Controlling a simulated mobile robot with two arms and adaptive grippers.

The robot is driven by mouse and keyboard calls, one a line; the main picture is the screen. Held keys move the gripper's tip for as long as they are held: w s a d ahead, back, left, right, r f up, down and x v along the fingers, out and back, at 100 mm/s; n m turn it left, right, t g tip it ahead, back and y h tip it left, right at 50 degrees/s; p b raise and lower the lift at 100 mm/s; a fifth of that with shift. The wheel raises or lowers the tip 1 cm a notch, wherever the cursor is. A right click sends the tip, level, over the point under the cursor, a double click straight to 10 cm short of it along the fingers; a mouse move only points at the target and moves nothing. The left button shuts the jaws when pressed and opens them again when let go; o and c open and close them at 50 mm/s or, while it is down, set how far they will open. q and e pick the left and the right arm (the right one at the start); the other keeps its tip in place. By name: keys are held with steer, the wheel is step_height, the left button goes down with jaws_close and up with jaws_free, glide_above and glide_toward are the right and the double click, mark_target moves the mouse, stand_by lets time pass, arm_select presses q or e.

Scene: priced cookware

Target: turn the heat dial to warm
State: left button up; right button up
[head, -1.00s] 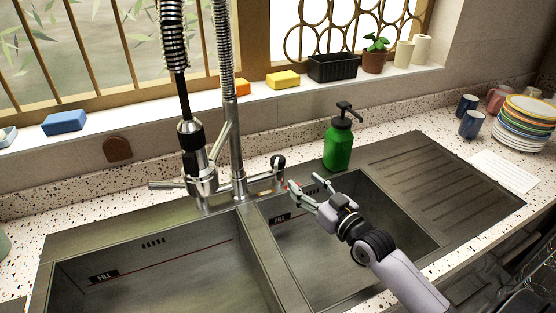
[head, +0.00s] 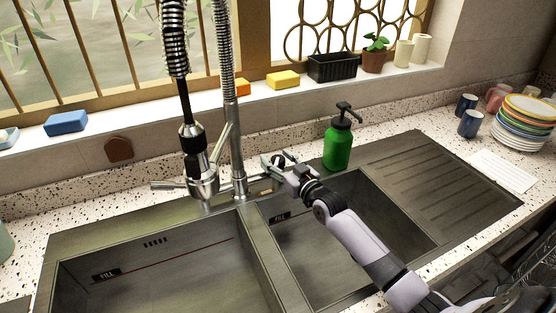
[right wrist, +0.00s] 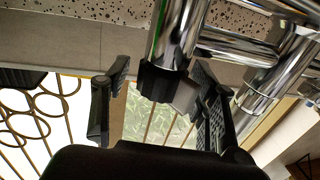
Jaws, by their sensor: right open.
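The heat dial looks to be the black ribbed knob (right wrist: 162,82) on the end of a chrome tap body (right wrist: 178,35) in the right wrist view. My right gripper (right wrist: 160,72) is open there, with one finger on each side of the knob. A gap shows between the knob and the left-hand finger; contact on the other side is unclear. In the head view my right gripper (head: 278,161) is at the right end of the chrome mixer tap (head: 238,187) and largely hides the knob. Any marks on the dial cannot be read. My left gripper is not in view.
A green soap bottle (head: 338,143) stands close to the right of my right gripper. The tall spring hose (head: 229,60) and spray head (head: 192,140) rise to its left. The double sink (head: 150,270) lies below. Stacked plates (head: 525,122) and mugs stand far right.

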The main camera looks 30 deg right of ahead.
steer(key=shift+c, duration=0.5)
steer(key=c, duration=1.1)
stand_by(0.4)
steer(key=o, duration=1.2)
steer(key=s+d, duration=0.1)
steer(key=s, duration=1.1)
steer(key=shift+d, duration=0.15)
steer(key=shift+c, duration=0.3)
